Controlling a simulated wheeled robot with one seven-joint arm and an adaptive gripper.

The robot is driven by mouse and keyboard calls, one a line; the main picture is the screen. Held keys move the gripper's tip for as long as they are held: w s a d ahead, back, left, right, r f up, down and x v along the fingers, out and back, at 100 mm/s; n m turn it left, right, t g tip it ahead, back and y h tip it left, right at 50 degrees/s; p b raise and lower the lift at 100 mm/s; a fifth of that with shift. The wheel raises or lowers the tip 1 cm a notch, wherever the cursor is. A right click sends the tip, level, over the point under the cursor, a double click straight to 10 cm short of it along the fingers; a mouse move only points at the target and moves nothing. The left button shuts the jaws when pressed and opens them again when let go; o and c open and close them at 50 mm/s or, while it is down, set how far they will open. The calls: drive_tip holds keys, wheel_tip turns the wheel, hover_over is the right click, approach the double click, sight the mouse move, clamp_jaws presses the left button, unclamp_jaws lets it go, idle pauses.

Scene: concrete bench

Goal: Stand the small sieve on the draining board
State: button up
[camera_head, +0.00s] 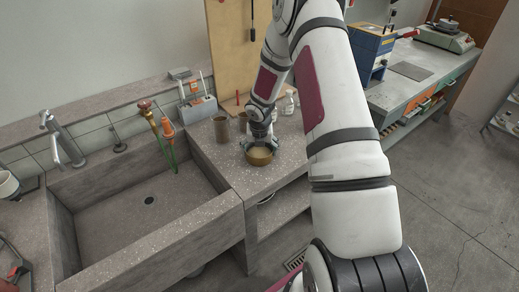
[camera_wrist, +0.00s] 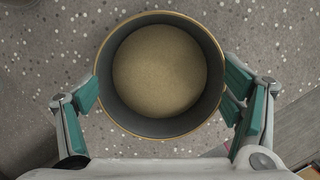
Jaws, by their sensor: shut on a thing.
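The small sieve (camera_head: 260,158) is a round, brass-coloured ring at the end of my arm. In the wrist view the sieve (camera_wrist: 148,124) shows a thin bright rim, a dark grey inner wall and a tan mesh bottom. My gripper (camera_head: 260,145) is shut on it, with one teal pad on each side of the ring. The sieve looks level, over the speckled slab (camera_head: 228,172) right of the sink, which seems to be the draining board. I cannot tell whether its underside touches the slab.
A brown cup (camera_head: 221,128) stands to the sieve's left, with small bottles (camera_head: 287,104) behind. A grey holder (camera_head: 197,108) stands at the back. The sink basin (camera_head: 120,205) lies open to the left. The slab's front edge is close to the sieve.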

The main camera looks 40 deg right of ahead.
drive_tip(key=o, duration=1.4)
drive_tip(key=shift+f, duration=0.1)
drive_tip(key=shift+c, duration=0.2)
